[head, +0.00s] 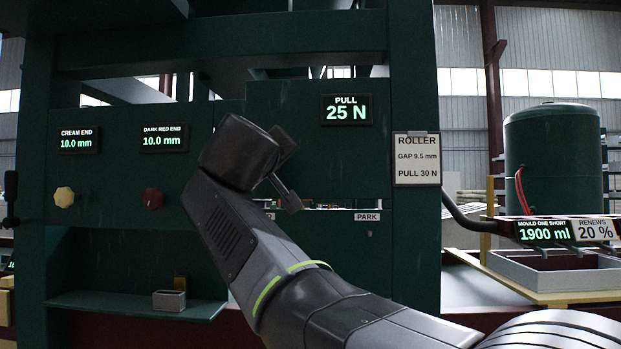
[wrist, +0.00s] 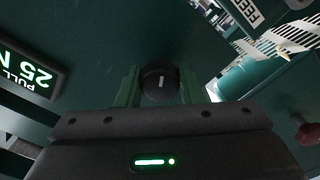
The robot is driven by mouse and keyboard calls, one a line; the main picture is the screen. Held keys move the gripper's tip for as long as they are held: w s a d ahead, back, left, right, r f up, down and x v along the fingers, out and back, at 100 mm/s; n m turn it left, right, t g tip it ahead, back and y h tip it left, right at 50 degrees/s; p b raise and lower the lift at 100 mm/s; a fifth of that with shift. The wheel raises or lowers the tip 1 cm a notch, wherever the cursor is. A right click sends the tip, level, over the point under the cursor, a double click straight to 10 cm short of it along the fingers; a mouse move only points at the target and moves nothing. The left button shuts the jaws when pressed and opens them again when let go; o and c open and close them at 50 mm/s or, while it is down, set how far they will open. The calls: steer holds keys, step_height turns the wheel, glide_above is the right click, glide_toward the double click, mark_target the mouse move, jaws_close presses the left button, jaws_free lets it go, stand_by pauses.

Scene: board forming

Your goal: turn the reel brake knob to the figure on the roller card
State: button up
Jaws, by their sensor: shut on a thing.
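The reel brake knob (wrist: 159,82) is a round black knob with a white mark, seen in the wrist view on the dark green panel. My gripper (wrist: 158,92) is shut on it, one green finger on each side. In the head view my arm hides the knob. The pull display (head: 346,110) reads 25 N; it also shows at the left of the wrist view (wrist: 30,77). The roller card (head: 416,159) reads gap 9.5 mm and pull 30 N.
A cream knob (head: 64,197) under a 10.0 mm display and a dark red knob (head: 153,199) under another 10.0 mm display sit left of my arm. A shelf (head: 120,303) juts out below, with a small grey box (head: 169,300) on it.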

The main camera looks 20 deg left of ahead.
steer(key=m+b, duration=0.3)
steer(key=m, duration=0.2)
steer(key=shift+f+m, duration=0.15)
steer(key=shift+m, duration=0.15)
stand_by(0.5)
steer(key=o, duration=1)
steer(key=shift+c, duration=0.2)
steer(key=v, duration=1.4)
steer(key=shift+w, duration=0.2)
steer(key=x, duration=1.3)
steer(key=shift+w+a, duration=0.1)
steer(key=shift+w, duration=0.2)
